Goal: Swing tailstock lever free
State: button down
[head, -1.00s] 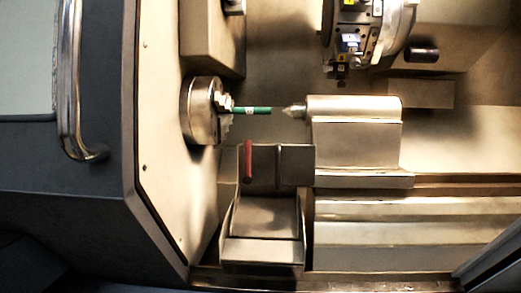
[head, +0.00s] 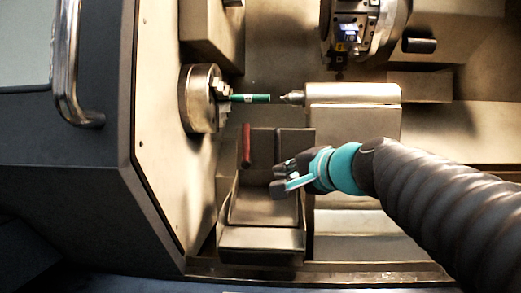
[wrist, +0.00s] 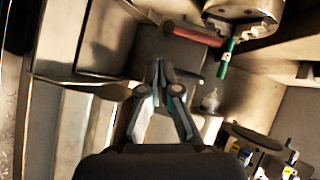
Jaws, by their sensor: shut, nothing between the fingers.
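A red-handled lever (head: 246,146) stands upright at the front panel of the lathe, and a dark lever (head: 278,146) stands to its right. I cannot tell which is the tailstock lever. The tailstock (head: 352,95) is at right, its pointed centre apart from the green bar (head: 250,98) in the chuck (head: 201,98). My gripper (head: 279,177) is in front of the panel, just below the dark lever and right of the red one. In the wrist view its fingertips (wrist: 158,70) meet, empty.
A tool turret (head: 355,30) hangs above the tailstock, and shows at lower right in the wrist view (wrist: 262,150). A metal tray (head: 261,240) lies below the levers. The door handle (head: 72,70) and machine wall bound the left.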

aim_at(246, 144)
jog(key=w+r+m+t+y, duration=0.1)
jog(key=w+r+m+t, duration=0.1)
jog(key=r, duration=0.4)
jog(key=shift+w+a+m+b, duration=0.35)
jog(key=shift+w+m+b, duration=0.15)
jog(key=shift+w, duration=0.65)
jog(key=p+x, duration=0.1)
jog(key=x, duration=0.9)
jog(key=shift+r+p, duration=0.15)
jog(key=shift+p, duration=0.3)
